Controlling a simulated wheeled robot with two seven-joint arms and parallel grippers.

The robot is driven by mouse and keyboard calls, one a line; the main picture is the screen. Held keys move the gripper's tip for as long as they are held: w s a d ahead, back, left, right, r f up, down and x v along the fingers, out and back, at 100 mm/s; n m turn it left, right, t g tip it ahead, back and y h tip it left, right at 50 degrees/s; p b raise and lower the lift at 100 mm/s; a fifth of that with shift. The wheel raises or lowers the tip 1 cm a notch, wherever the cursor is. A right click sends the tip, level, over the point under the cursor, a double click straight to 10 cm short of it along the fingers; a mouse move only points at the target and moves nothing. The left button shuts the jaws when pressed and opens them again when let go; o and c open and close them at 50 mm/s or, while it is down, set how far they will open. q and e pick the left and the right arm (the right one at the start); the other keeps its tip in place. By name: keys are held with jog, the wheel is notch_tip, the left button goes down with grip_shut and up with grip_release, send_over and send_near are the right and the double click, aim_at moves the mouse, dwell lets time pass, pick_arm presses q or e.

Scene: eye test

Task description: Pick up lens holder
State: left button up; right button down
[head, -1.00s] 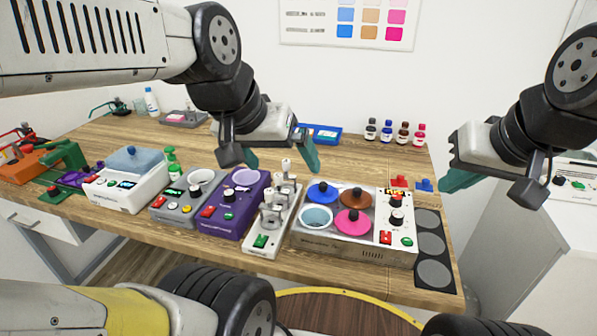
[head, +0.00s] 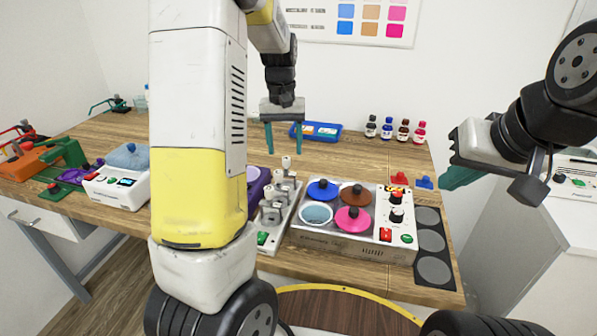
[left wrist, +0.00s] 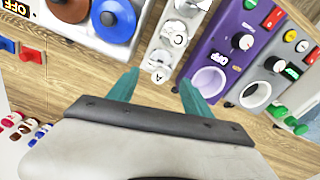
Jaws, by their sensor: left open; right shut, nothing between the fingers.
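No part is clearly marked as the lens holder, so I cannot tell for certain which it is. A white stand (head: 272,236) with several upright metal pieces is mid-table in the head view, partly behind my left arm. Its metal pieces (left wrist: 160,62) show beyond the fingertips in the left wrist view. My left gripper (head: 284,152) is open, empty and pointing down, behind the stand and in front of a blue tray (head: 334,137) with small cards. Its fingers (left wrist: 155,82) also show in the left wrist view. My right gripper (head: 447,186) is shut and empty, off the table's right side.
Right of the stand is a steel unit (head: 335,243) with coloured lids. A purple device (left wrist: 226,58) stands beside the stand. Several small bottles (head: 403,130) stand at the back right. Bare wood (head: 350,165) lies behind the steel unit.

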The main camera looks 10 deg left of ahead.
aim_at(286, 170)
pick_arm(q)
jog(key=shift+w+a+f, duration=0.15)
jog(key=shift+w+f, duration=0.3)
jog(key=shift+f, duration=0.35)
notch_tip(286, 170, down, 7)
jog(key=shift+w+f, duration=0.1)
jog(key=shift+f, duration=0.1)
jog(key=c, duration=1)
